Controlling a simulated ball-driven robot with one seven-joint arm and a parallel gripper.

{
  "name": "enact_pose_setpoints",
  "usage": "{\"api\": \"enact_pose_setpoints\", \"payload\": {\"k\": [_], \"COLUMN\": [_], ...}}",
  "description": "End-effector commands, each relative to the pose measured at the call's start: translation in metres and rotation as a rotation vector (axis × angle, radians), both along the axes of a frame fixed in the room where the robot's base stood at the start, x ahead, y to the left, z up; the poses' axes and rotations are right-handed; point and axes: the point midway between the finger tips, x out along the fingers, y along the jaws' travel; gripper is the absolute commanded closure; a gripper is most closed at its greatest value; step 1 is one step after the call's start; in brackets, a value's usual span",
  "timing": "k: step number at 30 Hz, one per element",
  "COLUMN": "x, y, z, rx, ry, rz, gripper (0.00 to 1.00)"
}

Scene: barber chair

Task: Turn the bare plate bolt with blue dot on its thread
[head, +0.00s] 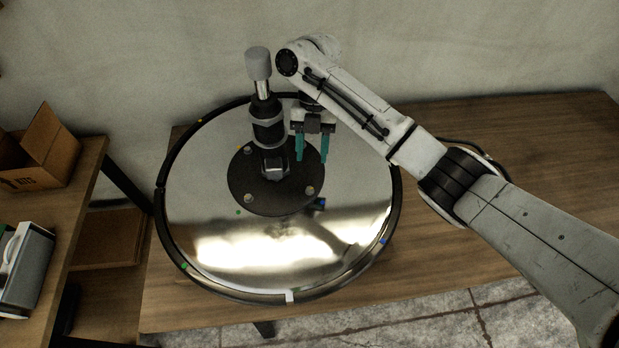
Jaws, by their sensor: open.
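The chair base is a round, shiny metal disc (200,215) with a dark rim, lying on the wooden table. A black round plate (275,205) sits at its centre under the column. Bolts show on the plate at the front right (309,191), front left (245,206) and back left (248,150). A small blue mark (321,203) lies beside the front-right bolt; its thread is too small to make out. My gripper (311,159) points down with two teal fingers, open and empty. It hangs right of the column, above or behind the front-right bolt. Any bolt behind it is hidden.
The upright column (268,130) with its grey-capped rod (259,65) stands close left of my gripper. Coloured marks, such as a blue one (382,241), dot the disc's edge. The table (470,160) is bare at right. A cardboard box (45,150) stands on a left bench.

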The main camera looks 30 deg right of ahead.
Motion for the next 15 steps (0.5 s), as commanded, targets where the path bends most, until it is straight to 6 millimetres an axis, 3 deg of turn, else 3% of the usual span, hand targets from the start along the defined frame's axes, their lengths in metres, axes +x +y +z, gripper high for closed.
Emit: {"api": "enact_pose_setpoints", "payload": {"k": [6,15], "x": [-0.014,-0.026], "y": [0.010,0.017], "z": [-0.043,-0.073], "rx": [0.004,0.000], "ry": [0.002,0.000], "rz": [-0.001,-0.001], "gripper": [0.54,0.54]}}
